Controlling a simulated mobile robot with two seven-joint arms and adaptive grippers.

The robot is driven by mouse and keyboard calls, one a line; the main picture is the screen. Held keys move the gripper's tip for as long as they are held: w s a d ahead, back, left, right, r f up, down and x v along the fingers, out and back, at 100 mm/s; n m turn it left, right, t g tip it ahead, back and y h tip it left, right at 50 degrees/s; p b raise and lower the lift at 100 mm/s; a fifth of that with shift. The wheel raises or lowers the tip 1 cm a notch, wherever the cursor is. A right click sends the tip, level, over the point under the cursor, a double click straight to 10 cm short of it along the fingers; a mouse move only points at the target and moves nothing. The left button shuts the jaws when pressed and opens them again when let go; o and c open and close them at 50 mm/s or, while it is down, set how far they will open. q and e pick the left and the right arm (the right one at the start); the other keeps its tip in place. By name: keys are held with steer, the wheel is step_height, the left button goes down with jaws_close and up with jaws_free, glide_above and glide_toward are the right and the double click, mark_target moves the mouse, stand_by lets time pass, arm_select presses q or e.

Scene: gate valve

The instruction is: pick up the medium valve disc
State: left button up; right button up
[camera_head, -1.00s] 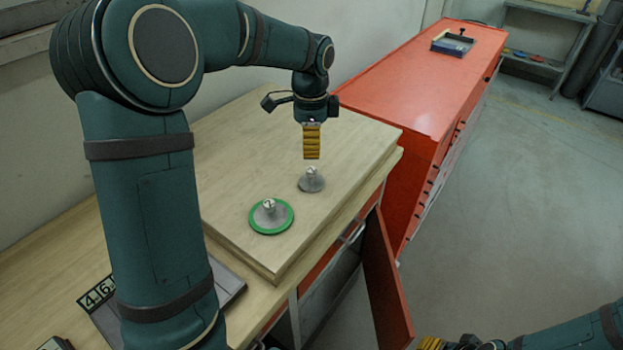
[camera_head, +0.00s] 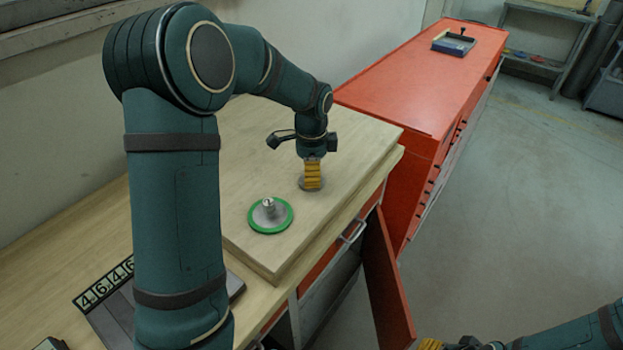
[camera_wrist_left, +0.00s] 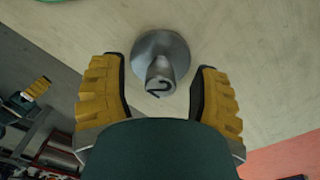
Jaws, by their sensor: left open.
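A grey metal valve disc (camera_head: 302,185) with an upright knob lies on the raised wooden board. In the left wrist view the disc (camera_wrist_left: 158,46) shows a "2" on its knob; I take it as the medium one. My left gripper (camera_head: 312,187) points down right over this disc and hides its knob in the head view. Its yellow fingers are open, one on each side of the knob, with a gap on both sides. My right gripper (camera_head: 431,344) is at the bottom edge, mostly cut off, and its opening is unclear.
A second disc with a green rim (camera_head: 270,216) lies nearer on the same board (camera_head: 345,135). An orange cabinet (camera_head: 425,80) with a blue tray (camera_head: 454,43) stands behind. An open orange door (camera_head: 385,280) hangs below the bench. A number plate (camera_head: 104,284) lies at lower left.

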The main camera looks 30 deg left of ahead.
arm_select(q)
steer(key=shift+o, duration=0.2)
jaws_close()
